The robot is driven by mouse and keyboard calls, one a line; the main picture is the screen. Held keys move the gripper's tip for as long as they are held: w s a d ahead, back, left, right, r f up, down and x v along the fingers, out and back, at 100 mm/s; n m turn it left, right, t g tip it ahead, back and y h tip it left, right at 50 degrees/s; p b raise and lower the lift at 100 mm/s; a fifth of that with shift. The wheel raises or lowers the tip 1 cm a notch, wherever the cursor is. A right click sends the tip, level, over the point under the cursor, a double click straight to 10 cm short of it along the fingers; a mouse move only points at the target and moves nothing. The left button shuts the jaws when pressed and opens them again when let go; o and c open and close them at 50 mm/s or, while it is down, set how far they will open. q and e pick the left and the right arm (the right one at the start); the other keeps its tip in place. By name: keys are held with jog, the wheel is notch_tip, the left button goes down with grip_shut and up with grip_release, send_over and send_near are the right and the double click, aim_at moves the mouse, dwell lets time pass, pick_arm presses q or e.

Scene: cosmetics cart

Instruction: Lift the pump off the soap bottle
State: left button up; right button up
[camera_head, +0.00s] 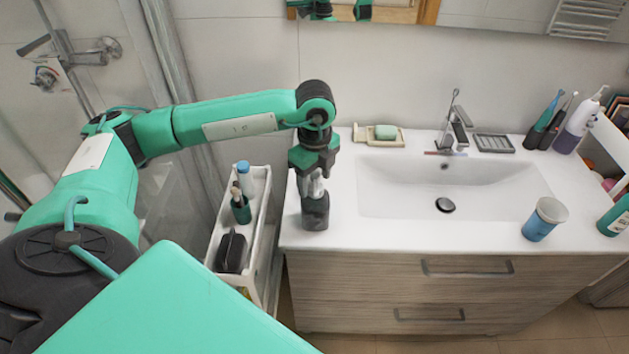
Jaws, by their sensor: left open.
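The soap bottle (315,213) is dark grey and stands upright on the left end of the white counter. My left gripper (314,182) points down directly over it, with the jaws open at the bottle's top. The pump is mostly hidden by the gripper, and I cannot tell whether the fingers touch it. My right gripper is out of view.
A white cart (258,254) with a blue-capped bottle (244,172) and a black item (231,252) stands left of the counter. A soap dish (384,140), faucet (458,128), sink (447,188) and blue cup (543,220) occupy the counter. A pump bottle (577,128) stands far right.

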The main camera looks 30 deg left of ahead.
pick_arm(q)
jog(key=shift+f, duration=0.5)
jog(key=c, duration=1)
jog(key=shift+c, duration=0.3)
jog(key=shift+r, duration=0.2)
